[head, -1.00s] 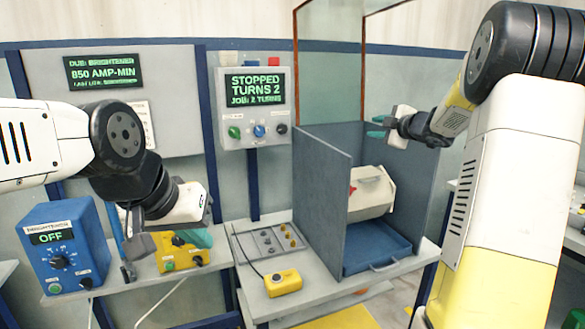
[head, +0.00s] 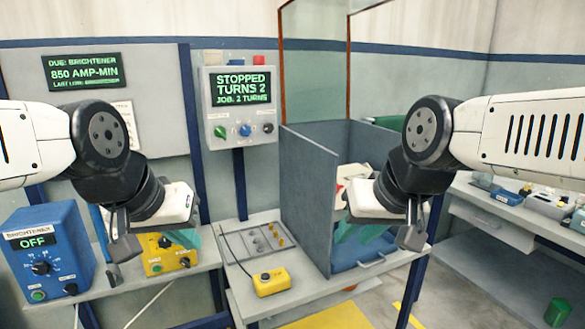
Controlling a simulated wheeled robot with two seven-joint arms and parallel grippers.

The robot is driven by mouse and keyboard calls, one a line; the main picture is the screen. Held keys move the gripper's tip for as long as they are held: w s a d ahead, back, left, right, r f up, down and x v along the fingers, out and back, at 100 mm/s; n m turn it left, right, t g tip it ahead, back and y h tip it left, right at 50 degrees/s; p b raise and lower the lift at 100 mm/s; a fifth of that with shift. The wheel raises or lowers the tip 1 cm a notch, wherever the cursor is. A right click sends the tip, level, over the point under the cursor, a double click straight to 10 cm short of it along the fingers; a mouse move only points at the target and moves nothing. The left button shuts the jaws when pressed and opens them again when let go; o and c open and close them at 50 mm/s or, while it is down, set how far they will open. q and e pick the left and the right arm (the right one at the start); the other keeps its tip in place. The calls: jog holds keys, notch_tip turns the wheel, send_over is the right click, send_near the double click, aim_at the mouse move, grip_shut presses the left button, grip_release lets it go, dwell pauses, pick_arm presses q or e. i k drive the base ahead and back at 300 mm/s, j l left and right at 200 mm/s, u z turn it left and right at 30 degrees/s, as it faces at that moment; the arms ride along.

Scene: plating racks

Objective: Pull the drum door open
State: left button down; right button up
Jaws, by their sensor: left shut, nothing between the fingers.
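The cream drum (head: 352,172) sits inside the grey open-fronted enclosure (head: 308,200). My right gripper and wrist cover most of it, so its door cannot be made out. My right gripper (head: 358,234) is in front of the drum, pointing down over the blue tray, with its two teal fingers apart and nothing seen between them. Contact with the drum cannot be seen. My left gripper (head: 190,240) is shut and empty, pointing down near the yellow box at left.
A blue tray (head: 345,264) lies below the drum. A yellow pendant (head: 271,282) and a grey plate with small knobs (head: 258,241) are on the bench. The control box (head: 240,105) reads STOPPED, TURNS 2. A blue BRIGHTENER unit (head: 45,262) reads OFF.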

aim_at(345, 171)
jog(key=z, duration=0.65)
jog(key=l+u, duration=0.2)
jog(key=l, duration=0.2)
jog(key=k+l+u, duration=0.15)
jog(key=l, duration=0.2)
jog(key=l+u, duration=0.2)
jog(key=l, duration=0.2)
jog(key=k+l+u, duration=0.2)
jog(key=l, duration=0.15)
jog(key=i, duration=0.05)
